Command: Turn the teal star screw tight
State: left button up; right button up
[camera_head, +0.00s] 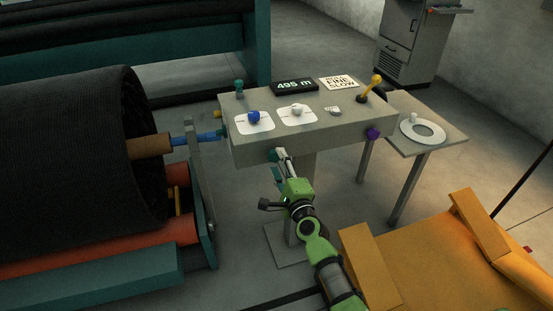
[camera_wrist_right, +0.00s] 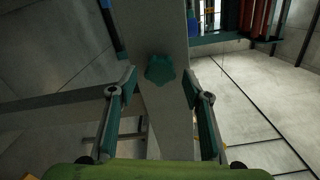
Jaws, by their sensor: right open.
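The teal star screw (camera_wrist_right: 159,69) shows in the right wrist view on a grey surface, ahead of my fingertips and between them. In the head view the teal star screw (camera_head: 273,155) is small on the front face of the grey console (camera_head: 335,143), partly covered by my gripper. My right gripper (camera_head: 281,163) reaches up to that front face; in the wrist view its two fingers (camera_wrist_right: 158,82) stand apart on either side of the screw, with a gap to it and nothing held. My left gripper is not in view.
The console top carries a blue knob (camera_head: 254,117), a white knob (camera_head: 296,109) and a yellow lever (camera_head: 374,87). A purple knob (camera_head: 373,133) is on its front. A black netting roll (camera_head: 75,160) stands left; a side table (camera_head: 439,147) stands right.

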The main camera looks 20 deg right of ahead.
aim_at(275, 156)
jog(key=shift+n, duration=0.5)
jog(key=shift+w+b, duration=0.55)
jog(key=shift+w, duration=0.8)
grip_shut()
jog(key=m, duration=0.4)
jog(key=shift+a+b, duration=0.1)
jog(key=shift+b, duration=0.2)
jog(key=m, duration=0.6)
jog(key=shift+f+m, duration=0.1)
jog(key=shift+m, duration=0.3)
